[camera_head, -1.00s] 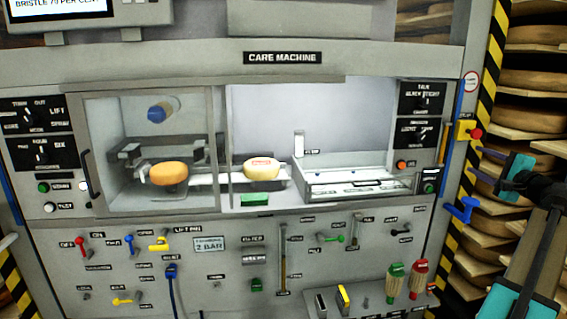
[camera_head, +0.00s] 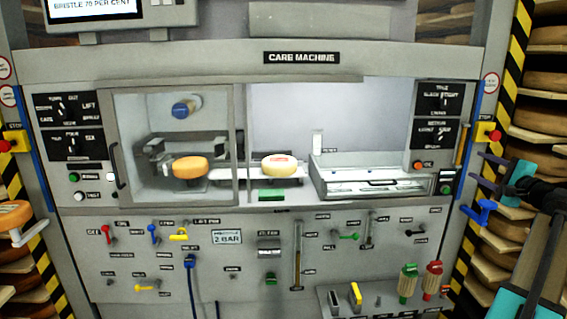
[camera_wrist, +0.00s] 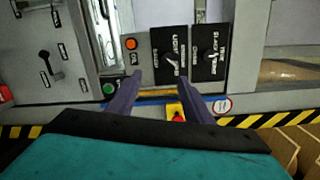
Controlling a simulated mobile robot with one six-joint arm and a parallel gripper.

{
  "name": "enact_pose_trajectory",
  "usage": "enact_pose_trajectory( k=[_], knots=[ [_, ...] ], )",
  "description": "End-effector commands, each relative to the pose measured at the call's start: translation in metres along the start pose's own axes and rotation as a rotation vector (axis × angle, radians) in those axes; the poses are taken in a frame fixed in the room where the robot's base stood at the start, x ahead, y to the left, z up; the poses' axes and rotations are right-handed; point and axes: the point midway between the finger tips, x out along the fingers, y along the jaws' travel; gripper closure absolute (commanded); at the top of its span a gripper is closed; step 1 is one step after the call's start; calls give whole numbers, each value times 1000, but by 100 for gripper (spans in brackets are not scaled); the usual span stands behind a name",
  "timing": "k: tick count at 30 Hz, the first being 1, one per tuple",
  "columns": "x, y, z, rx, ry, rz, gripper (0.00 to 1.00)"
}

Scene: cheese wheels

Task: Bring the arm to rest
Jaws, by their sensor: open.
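My gripper (camera_head: 484,170) is at the right side of the head view, in front of the machine's right edge. Its two dark fingers stand apart with nothing between them. In the wrist view my gripper (camera_wrist: 155,85) points toward the control panel (camera_wrist: 190,52), with a red button on a yellow block (camera_wrist: 177,112) showing between the fingers. My arm reaches in from the lower right of the head view. The care machine (camera_head: 190,72) fills the middle. An orange cheese wheel (camera_head: 190,167) sits behind its left window, and a paler wheel (camera_head: 279,165) sits in the open bay.
A blue handle (camera_head: 479,211) is just below my gripper. A yellow stop box with a red button (camera_head: 488,132) is just above it. Shelves of cheese wheels (camera_head: 545,110) stand at the right. Levers and brushes (camera_head: 408,284) stick out from the machine's lower front.

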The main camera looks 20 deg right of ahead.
Motion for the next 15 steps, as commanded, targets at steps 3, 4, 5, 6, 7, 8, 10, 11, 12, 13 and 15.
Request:
enact_pose_trajectory(
  k=[3, 4, 5, 6, 7, 8, 10, 11, 12, 13, 15],
  knots=[
    [22, 19, 14, 16, -31, 18, 54],
    [29, 25, 19, 20, -41, 24, 54],
    [36, 31, 24, 25, -51, 29, 54],
    [45, 41, 31, 33, -65, 39, 54],
    [53, 50, 37, 39, -77, 46, 54],
    [61, 59, 44, 46, -90, 55, 54],
    [81, 82, 61, 64, -120, 76, 54],
    [89, 93, 69, 71, -134, 86, 54],
    [99, 106, 79, 81, -151, 99, 54],
    [107, 117, 87, 88, -164, 109, 54],
    [122, 142, 106, 102, -191, 135, 54]
  ],
)
